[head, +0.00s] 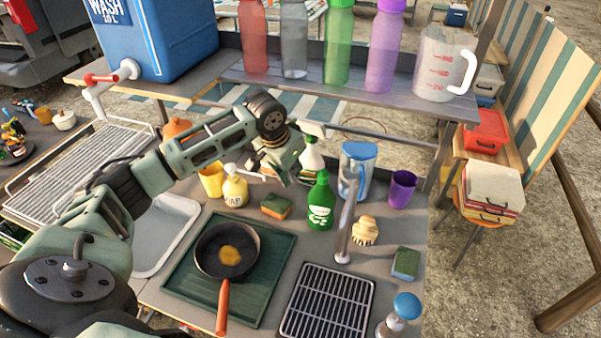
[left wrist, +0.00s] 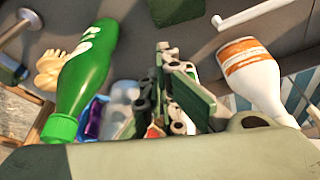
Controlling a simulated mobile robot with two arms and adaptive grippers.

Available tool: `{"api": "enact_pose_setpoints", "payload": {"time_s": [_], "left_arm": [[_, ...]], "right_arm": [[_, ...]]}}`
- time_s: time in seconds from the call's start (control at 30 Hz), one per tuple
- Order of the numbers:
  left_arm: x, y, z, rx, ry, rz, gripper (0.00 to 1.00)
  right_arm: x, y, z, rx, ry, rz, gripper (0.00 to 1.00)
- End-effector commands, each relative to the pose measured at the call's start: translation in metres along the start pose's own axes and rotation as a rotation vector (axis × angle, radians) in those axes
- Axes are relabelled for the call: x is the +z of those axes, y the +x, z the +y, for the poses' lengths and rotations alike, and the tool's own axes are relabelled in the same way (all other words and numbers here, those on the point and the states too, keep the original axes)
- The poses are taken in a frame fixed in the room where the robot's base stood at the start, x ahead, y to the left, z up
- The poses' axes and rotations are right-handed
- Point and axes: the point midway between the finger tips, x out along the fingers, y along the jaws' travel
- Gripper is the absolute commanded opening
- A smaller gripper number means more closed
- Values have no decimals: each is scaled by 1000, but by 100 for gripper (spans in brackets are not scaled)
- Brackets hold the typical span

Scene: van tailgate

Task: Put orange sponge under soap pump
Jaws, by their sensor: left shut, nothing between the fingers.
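The orange sponge (head: 276,206) with a green top lies on the grey counter in the head view, between the soap pump and a green bottle. The soap pump (head: 235,190), a yellow bottle with a pale label, stands upright just left of it; bare counter separates the two. My left gripper (head: 279,164) is above and behind the sponge, shut and empty. In the left wrist view its fingers (left wrist: 174,88) are together, between the green bottle (left wrist: 84,72) and a white-and-orange bottle (left wrist: 252,75). My right gripper is not in view.
A green bottle (head: 321,206), white spray bottle (head: 311,157) and blue pitcher (head: 356,172) stand close to the right. A yellow cup (head: 211,181) is left of the pump. A frying pan (head: 211,262) sits in front. Another green-topped sponge (head: 405,263) lies far right.

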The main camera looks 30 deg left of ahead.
Motion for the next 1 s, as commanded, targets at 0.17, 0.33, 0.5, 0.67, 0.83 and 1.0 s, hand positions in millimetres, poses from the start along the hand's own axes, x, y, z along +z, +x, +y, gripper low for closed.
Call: {"api": "enact_pose_setpoints", "payload": {"time_s": [0.17,0.33,0.5,0.67,0.83,1.0], "left_arm": [[1,32,1,2,0,-4,0],[1,62,1,0,1,-3,0],[0,79,0,-1,1,-1,0],[0,85,0,-2,3,0,0],[0,85,0,-2,3,0,0],[0,83,0,-1,2,0,0]], "right_arm": [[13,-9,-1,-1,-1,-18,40],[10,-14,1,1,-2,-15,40],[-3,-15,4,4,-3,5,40],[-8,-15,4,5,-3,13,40],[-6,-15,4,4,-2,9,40],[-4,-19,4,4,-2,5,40]]}}
